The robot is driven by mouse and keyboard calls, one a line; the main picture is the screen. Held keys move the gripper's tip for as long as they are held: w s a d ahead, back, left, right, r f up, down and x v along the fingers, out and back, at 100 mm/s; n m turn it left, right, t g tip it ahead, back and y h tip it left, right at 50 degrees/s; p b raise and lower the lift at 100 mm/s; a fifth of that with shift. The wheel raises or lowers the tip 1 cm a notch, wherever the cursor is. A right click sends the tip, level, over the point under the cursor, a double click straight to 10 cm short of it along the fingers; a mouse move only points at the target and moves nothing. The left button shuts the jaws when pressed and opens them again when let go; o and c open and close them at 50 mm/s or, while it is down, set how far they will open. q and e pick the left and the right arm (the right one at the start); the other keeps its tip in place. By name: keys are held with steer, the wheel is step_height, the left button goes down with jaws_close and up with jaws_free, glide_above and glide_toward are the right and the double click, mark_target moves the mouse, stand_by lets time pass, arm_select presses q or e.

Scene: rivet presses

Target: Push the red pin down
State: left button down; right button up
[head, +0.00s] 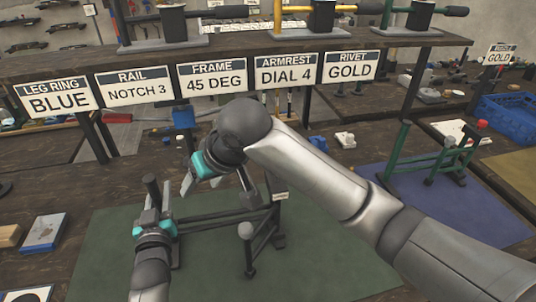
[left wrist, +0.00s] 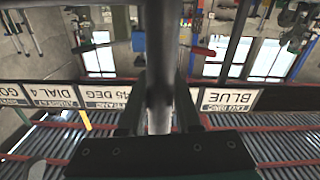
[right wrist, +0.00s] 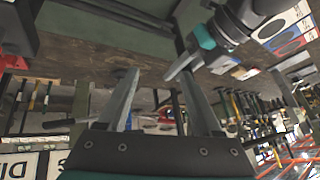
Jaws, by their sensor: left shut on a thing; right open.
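My left gripper (head: 153,218) is shut on a dark upright post (head: 151,188) of the dark frame on the green mat (head: 330,245). The left wrist view shows the post (left wrist: 158,50) running between its fingers. My right gripper (head: 214,184) is open and empty, above the frame and to the right of the left gripper, with its fingers pointing down. No red pin can be made out for certain on this frame; my right arm hides part of it. A small red cap (head: 482,124) tops the green frame (head: 440,158) on the blue mat at the right.
Several presses with levers stand on the shelf (head: 240,45) at the back, above signs such as RIVET GOLD (head: 350,67). A blue crate (head: 508,115) stands at the far right.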

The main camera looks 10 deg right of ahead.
steer(key=w+d+f+m+t+y, duration=0.25)
steer(key=d+t, duration=0.25)
steer(key=t, duration=0.3)
steer(key=s+d+n+t+h, duration=0.1)
steer(key=s+d+t, duration=0.1)
steer(key=s+d, duration=0.3)
steer(key=s+d+t+h, duration=0.2)
steer(key=s+d, duration=0.1)
steer(key=d, duration=0.5)
steer(key=shift+y, duration=0.25)
steer(key=x, duration=0.8)
steer(key=r+x, duration=0.1)
steer(key=x, duration=0.2)
steer(key=shift+w+a+r, duration=0.1)
steer(key=shift+w, duration=0.3)
jaws_close()
stand_by(0.3)
